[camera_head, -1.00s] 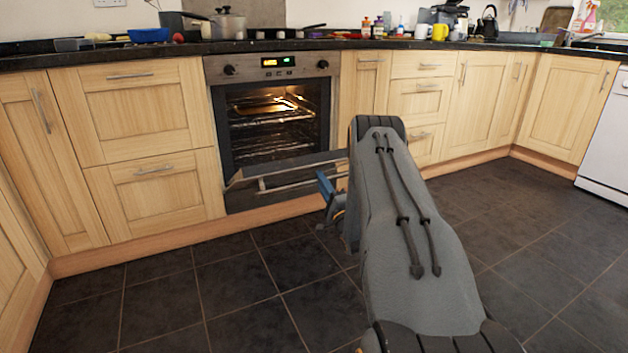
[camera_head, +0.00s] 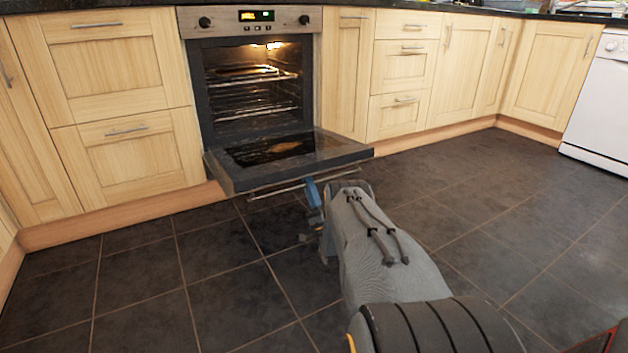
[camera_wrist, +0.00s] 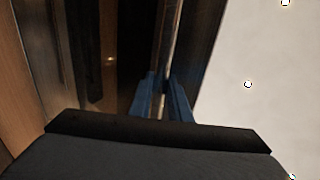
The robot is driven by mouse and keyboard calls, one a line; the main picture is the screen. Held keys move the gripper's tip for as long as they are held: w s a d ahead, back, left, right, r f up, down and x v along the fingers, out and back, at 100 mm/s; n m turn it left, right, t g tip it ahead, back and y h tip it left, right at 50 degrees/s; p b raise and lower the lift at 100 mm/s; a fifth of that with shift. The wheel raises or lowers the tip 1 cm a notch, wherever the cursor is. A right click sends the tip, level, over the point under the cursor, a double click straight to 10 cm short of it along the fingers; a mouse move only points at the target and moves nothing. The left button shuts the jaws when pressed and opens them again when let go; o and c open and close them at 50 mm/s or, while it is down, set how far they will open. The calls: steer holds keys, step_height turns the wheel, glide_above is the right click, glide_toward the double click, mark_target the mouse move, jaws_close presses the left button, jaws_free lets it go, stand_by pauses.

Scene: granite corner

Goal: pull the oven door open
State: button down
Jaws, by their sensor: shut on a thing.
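The oven (camera_head: 252,22) is built into the cabinets, with its cavity lit and wire racks inside. Its door (camera_head: 350,153) is hinged down and lies close to level, with the dark glass facing up. The handle bar (camera_head: 272,191) runs along the door's outer edge, on the underside. My gripper (camera_head: 312,186) is at the handle's right part, its blue fingers partly hidden by my arm. In the wrist view the blue fingers (camera_wrist: 162,88) are closed around the metal handle bar (camera_wrist: 172,45).
Wooden drawers (camera_head: 128,150) flank the oven on the left, and more cabinets (camera_head: 398,112) stand on the right. A white appliance (camera_head: 600,105) is at far right. The dark tiled floor (camera_head: 180,285) in front is clear.

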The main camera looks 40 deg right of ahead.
steer(key=shift+w+a+f, duration=0.15)
steer(key=shift+w+f, duration=0.1)
steer(key=shift+f, duration=0.4)
steer(key=c, duration=1.6)
jaws_free()
steer(key=shift+w+a, duration=0.1)
steer(key=shift+a, duration=0.05)
steer(key=shift+c, duration=0.2)
steer(key=shift+s+d, duration=0.2)
steer(key=shift+d, duration=0.05)
steer(key=s+a+f+p, duration=0.1)
steer(key=s+f+p, duration=0.1)
steer(key=s+p, duration=1)
steer(key=shift+s+a+f+p, duration=0.2)
steer(key=shift+s+p, duration=0.2)
steer(key=shift+s, duration=0.5)
